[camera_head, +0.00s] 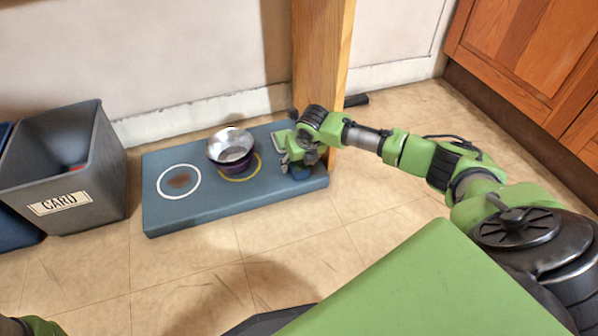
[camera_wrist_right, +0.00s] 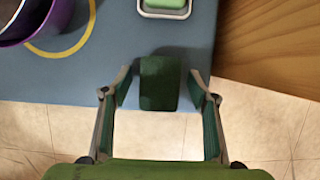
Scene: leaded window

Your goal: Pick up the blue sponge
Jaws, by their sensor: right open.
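My right gripper (camera_head: 294,160) is over the right end of the blue-grey platform. A small block, bluish in the head view (camera_head: 300,173), sits under it, partly hidden; I take it to be the sponge. In the right wrist view this block (camera_wrist_right: 159,83) looks dark green and lies between the two open fingers of my right gripper (camera_wrist_right: 160,92). A gap shows on each side of it, so the fingers are not closed on it. My left gripper is not in view; only a bit of my green left arm shows at the bottom left.
The platform (camera_head: 205,205) carries a metal bowl on a purple one (camera_head: 231,148) and a white ring (camera_head: 179,182). A pale soap dish with a green bar (camera_wrist_right: 165,5) lies just beyond the block. A wooden post (camera_head: 320,60) stands behind. A grey bin (camera_head: 75,165) is at left.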

